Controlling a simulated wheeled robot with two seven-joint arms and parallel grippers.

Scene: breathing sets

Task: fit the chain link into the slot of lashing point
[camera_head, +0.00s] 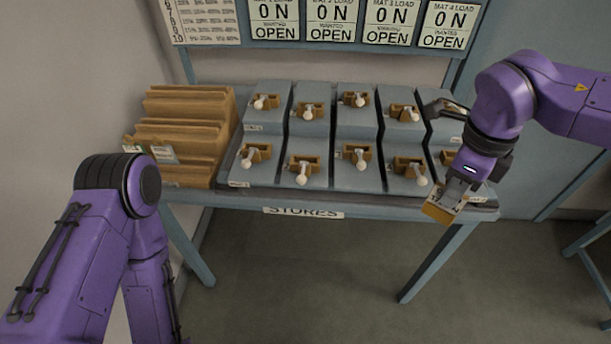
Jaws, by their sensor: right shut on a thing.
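My right gripper (447,196) hangs over the right front edge of the table and is shut on a small tan, card-like piece (438,211). The piece is tilted and its upper part is hidden by the fingers. No chain link or lashing point can be made out. On the table, grey stepped blocks (312,92) carry several brown brackets (355,152), each with a white round-ended lever (301,179). My right arm covers part of the rightmost blocks. My left arm shows at the left, with its gripper out of view.
A brown ridged rack (190,104) stands at the table's left end, with small pale labels on its left. The table's front edge bears a "STORES" label (303,212). Sign boards (333,20) hang behind. The floor (320,275) in front is clear.

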